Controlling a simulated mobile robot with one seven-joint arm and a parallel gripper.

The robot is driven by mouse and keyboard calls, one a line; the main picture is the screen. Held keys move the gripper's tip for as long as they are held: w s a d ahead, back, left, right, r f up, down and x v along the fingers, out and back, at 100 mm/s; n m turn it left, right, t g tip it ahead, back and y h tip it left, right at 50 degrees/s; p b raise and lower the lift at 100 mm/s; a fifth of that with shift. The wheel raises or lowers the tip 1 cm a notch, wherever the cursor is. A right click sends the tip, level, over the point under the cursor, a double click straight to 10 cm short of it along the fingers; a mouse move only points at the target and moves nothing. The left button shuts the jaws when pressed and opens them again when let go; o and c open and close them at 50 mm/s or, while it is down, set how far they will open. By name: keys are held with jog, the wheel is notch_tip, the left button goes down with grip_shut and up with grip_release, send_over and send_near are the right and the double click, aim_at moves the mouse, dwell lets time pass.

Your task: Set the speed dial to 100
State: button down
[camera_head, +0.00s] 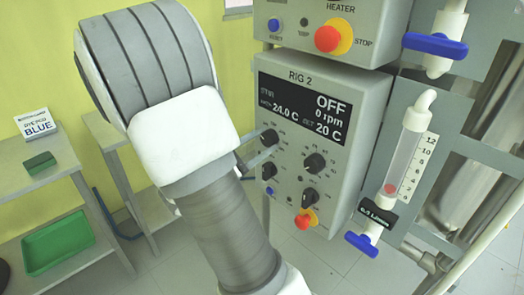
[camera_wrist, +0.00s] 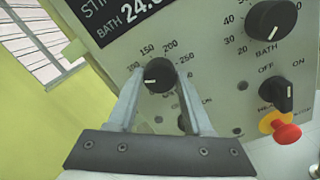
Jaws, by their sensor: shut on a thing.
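The control box labelled RIG 2 (camera_head: 350,125) carries a display (camera_head: 304,109) reading OFF, 0 rpm, 24.0 C and 20 C. Its upper left black dial (camera_head: 269,136) also shows in the wrist view (camera_wrist: 159,76), with 150, 200 and 250 around it and a partly hidden 100 at its left. Its white pointer mark points left and slightly down, near the 100 side. My gripper (camera_wrist: 157,84) is shut on this dial, one finger on each side. In the head view my arm hides part of the scene left of the box.
The bath dial (camera_head: 315,162), an OFF/ON knob (camera_head: 311,195) and a red stop button (camera_head: 304,221) sit close by on the same panel. A heater box (camera_head: 340,15) is above. A glass tube with blue valves (camera_head: 405,155) stands right. A bench with a green tray (camera_head: 57,242) is left.

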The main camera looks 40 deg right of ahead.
jog(key=shift+f+m+b, duration=0.15)
jog(key=shift+m+b, duration=1.45)
jog(key=shift+m, duration=0.5)
jog(key=shift+g, duration=0.4)
jog(key=shift+c, duration=1.6)
grip_release()
jog(key=shift+a, duration=0.15)
jog(key=s+a+p, duration=0.1)
jog(key=a+p, duration=0.1)
jog(key=a, duration=1.5)
jog(key=shift+s+f, duration=0.2)
jog(key=shift+f, duration=0.2)
